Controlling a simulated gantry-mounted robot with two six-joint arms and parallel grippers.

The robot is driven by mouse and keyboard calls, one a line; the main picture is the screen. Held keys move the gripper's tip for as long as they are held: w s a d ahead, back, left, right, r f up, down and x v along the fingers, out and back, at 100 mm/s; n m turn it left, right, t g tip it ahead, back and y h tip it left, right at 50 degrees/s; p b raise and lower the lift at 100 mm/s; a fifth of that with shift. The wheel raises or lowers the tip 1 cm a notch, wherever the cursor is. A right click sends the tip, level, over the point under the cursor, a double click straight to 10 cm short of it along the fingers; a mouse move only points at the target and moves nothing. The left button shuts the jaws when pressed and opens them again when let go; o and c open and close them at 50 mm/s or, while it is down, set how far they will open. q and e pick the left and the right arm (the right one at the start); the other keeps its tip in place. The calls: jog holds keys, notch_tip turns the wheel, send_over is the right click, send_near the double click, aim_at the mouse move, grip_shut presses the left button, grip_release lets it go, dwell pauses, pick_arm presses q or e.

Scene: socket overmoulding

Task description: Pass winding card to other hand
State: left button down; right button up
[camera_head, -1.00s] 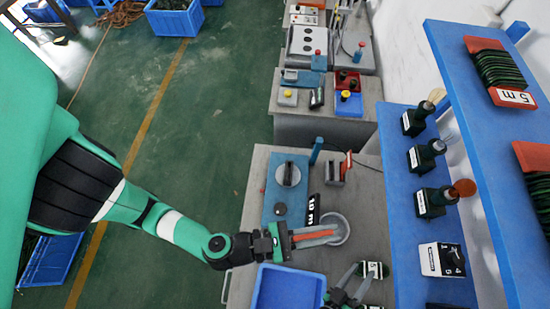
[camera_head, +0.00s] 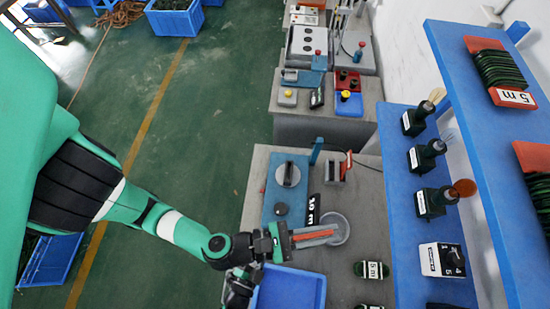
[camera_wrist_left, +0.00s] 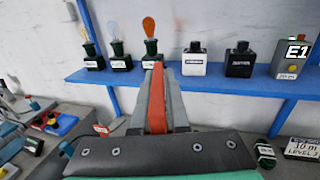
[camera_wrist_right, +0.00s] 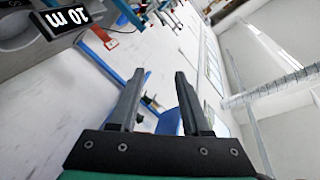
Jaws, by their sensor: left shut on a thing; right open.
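My left gripper (camera_head: 326,236) is shut on the orange-red winding card (camera_head: 313,234), which shows edge-on as a narrow strip between the fingers. The card also shows upright between the fingers in the left wrist view (camera_wrist_left: 157,98). It is held in front of the round grey dish on the bench. My right gripper is dark and partly hidden near the left edge of the blue tray in the head view (camera_head: 238,287). In the right wrist view its two fingers (camera_wrist_right: 158,85) are apart with nothing between them.
The blue tray (camera_head: 322,293) is below my left gripper. A black 10 m sign (camera_head: 313,210) and a round grey dish (camera_head: 341,222) are close by. A green 5 m bundle (camera_head: 371,270) lies to the right. Blue shelves (camera_head: 430,165) bound the right side.

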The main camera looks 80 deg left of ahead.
jog(key=s+d+f+m+h, duration=0.2)
jog(key=d+f+m+h, duration=0.15)
jog(key=d+f, duration=0.2)
jog(key=w+a+r+n+t+h, duration=0.1)
jog(key=w+a+r+t+h, duration=0.1)
jog(key=w+r+t+h, duration=0.2)
notch_tip(320, 180, up, 12)
jog(key=t+h, duration=0.3)
jog(key=h, duration=0.5)
jog(key=shift+a+f+t, duration=0.15)
jog(key=shift+f+t, duration=0.05)
jog(key=shift+t, duration=0.2)
jog(key=shift+w, duration=0.15)
jog(key=w, duration=0.8)
jog(key=w+d, duration=0.1)
jog(key=w, duration=0.3)
jog(key=shift+d, duration=0.1)
